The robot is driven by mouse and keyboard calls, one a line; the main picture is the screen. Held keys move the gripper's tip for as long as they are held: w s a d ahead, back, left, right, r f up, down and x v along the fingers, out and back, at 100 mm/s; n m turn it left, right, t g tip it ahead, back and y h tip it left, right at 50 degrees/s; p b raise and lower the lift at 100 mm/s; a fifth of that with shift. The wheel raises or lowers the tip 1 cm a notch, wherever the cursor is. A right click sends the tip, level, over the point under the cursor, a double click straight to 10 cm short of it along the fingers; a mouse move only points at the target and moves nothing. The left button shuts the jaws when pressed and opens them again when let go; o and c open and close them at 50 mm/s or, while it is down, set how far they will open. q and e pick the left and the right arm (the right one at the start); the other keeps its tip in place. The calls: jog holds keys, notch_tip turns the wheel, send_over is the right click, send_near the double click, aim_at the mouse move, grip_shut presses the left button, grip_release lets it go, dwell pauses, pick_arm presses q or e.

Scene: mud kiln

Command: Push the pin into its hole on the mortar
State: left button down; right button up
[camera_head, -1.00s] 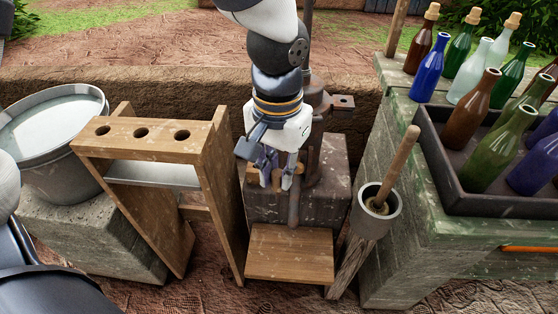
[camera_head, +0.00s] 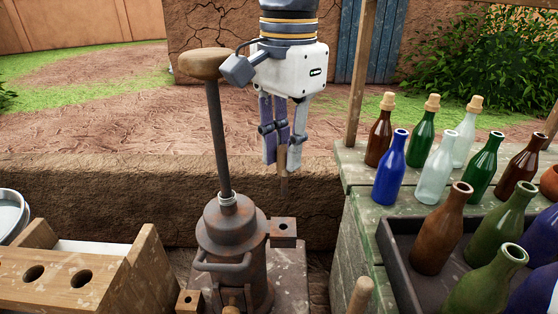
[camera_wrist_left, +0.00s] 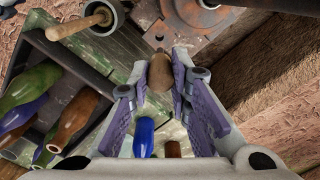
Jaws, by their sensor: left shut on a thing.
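The mortar (camera_head: 232,240) is a rusty metal cylinder with a tall rod and a wooden knob, standing on a block. A square lug with a hole (camera_head: 283,230) sticks out at its right; the lug also shows in the wrist view (camera_wrist_left: 158,40). My left gripper (camera_head: 282,165) points down, shut on the brown pin (camera_head: 283,185). The pin's thin lower end hangs above the lug, apparently apart from it. In the wrist view the pin's rounded brown head (camera_wrist_left: 160,72) sits between the fingers of my left gripper (camera_wrist_left: 150,85). My right gripper is not seen.
A second lug with a hole (camera_head: 189,300) is at the mortar's lower left. The tall knob (camera_head: 203,65) stands close beside my left wrist. A wooden rack (camera_head: 75,280) is at left. Several bottles stand on a green table at right, some in a dark crate (camera_head: 390,250).

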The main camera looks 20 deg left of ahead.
aim_at(284, 171)
pick_arm(q)
jog(key=shift+r, duration=0.15)
jog(key=shift+s, duration=0.2)
jog(key=shift+f, duration=2.95)
jog(key=shift+f, duration=2.8)
jog(key=c, duration=1.4)
grip_release()
